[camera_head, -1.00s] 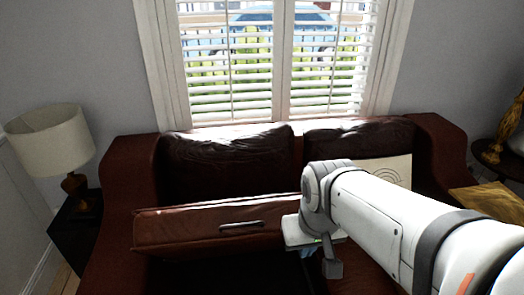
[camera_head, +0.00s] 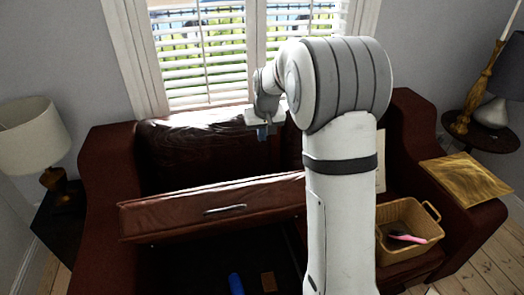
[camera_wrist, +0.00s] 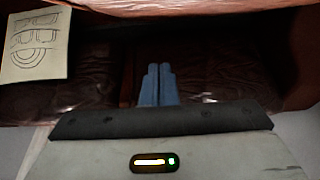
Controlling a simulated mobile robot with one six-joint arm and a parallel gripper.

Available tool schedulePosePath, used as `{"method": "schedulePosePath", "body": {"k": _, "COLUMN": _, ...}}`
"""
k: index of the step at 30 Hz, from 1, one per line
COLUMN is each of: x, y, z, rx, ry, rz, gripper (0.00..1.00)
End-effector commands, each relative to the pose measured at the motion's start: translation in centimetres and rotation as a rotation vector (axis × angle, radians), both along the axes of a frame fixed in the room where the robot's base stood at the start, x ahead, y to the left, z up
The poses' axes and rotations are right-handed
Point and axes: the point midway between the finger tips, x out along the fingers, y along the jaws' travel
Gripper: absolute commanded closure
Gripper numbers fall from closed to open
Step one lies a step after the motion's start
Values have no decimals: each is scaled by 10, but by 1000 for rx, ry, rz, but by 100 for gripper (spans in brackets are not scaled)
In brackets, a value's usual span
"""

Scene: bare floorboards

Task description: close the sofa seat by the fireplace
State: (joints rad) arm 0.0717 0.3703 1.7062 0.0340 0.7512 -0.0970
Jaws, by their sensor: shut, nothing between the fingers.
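The sofa (camera_head: 108,190) is dark red-brown leather and stands under the window. Its left seat lid (camera_head: 165,213) is tilted up, with a metal handle (camera_head: 225,209) on its front face. The dark storage space beneath is open and holds a blue object (camera_head: 236,284) and a small brown object (camera_head: 268,281). My gripper (camera_head: 262,133) is above and behind the lid, in front of the back cushions, apart from the handle. Its blue fingers are together and empty in the wrist view (camera_wrist: 157,72). My arm hides the lid's right end. No fireplace shows.
A woven basket (camera_head: 408,228) with a pink-and-black item sits on the right seat. A wooden board (camera_head: 465,178) lies on the right armrest. Lamps stand at both sides. Floor is bare at lower right.

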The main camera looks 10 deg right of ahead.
Motion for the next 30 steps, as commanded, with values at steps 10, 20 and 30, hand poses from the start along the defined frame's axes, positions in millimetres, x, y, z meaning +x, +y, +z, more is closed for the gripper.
{"method": "schedulePosePath", "body": {"k": 10, "x": 18, "y": 0, "z": -60, "rx": 1, "ry": 7, "rz": -1, "gripper": 100}}
{"method": "schedulePosePath", "body": {"k": 20, "x": 8, "y": -1, "z": -103, "rx": 1, "ry": 3, "rz": -3, "gripper": 100}}
{"method": "schedulePosePath", "body": {"k": 30, "x": -5, "y": -1, "z": -113, "rx": 0, "ry": 1, "rz": -2, "gripper": 100}}
